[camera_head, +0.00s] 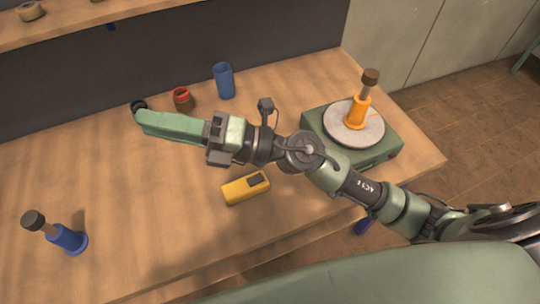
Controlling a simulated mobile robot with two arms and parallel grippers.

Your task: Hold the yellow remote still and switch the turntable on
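The yellow remote (234,192), with a dark patch at its right end, lies on the table below my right forearm. The turntable (343,140) is a green box with a round grey disc, at the table's right end. An orange stand with a brown top (357,110) is upright on its disc. My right arm reaches in from the right over the table, passing between turntable and remote. My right gripper (150,122) points left, well up and left of the remote. Its long green fingers look overlapped from this side, so their gap is hidden. My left gripper is not in view.
A blue cup (224,81), a red jar (182,99) and a black ring (138,107) are near the table's back. A blue stand with a brown top (68,238) is at front left. A shelf (75,25) runs along the back. The table's left middle is clear.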

